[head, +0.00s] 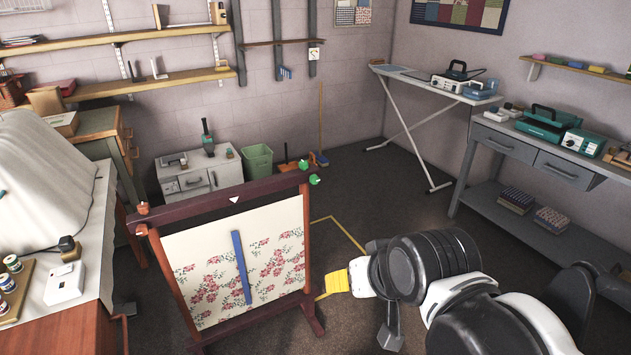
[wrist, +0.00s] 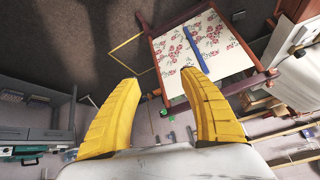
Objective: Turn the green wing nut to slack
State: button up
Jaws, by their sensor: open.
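A wooden frame (head: 222,192) stands upright on the floor, holding floral cloth (head: 203,257) with a blue strip (head: 241,266) on it. The green wing nut (head: 314,180) is at the right end of its dark red top bar, with another green piece (head: 303,165) just above it. In the wrist view the green wing nut (wrist: 164,112) shows small, between and beyond my fingers. My gripper (head: 337,281) has yellow fingers and is right of the frame, below the nut and apart from it. In the wrist view the fingers (wrist: 160,80) are spread and empty.
An orange piece (head: 143,208) is at the bar's left end. A covered table (head: 75,230) stands left. A grey cabinet (head: 210,176) and green bin (head: 257,160) stand behind. A workbench (head: 535,150) is at right. Floor between frame and workbench is open.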

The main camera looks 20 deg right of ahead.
aim_at(316, 180)
jog(key=w+a+r+m+t+y+p, duration=0.15)
jog(key=w+m, duration=0.55)
jog(key=w, duration=0.7)
jog(key=w+a+r+m+t+y, duration=0.1)
jog(key=w+r+m+t+y, duration=0.15)
jog(key=w+m, duration=0.8)
jog(key=w+d+f+m+t+p, duration=0.1)
jog(key=w+d+f+m+t, duration=0.2)
jog(key=w+d+f+m, duration=0.45)
jog(key=w+d+f+m+t, duration=0.35)
jog(key=w+f+m, duration=0.4)
jog(key=w, duration=0.25)
jog(key=shift+n+g, duration=0.25)
jog(key=b+x, duration=0.1)
jog(key=x, duration=0.2)
jog(key=b+x, duration=0.1)
jog(key=x, duration=0.2)
jog(key=d+x, duration=0.1)
jog(key=x, duration=0.2)
jog(key=shift+w+a+f+b, duration=0.1)
jog(key=shift+w+a+b, duration=0.05)
jog(key=shift+w+b, duration=0.3)
grip_shut()
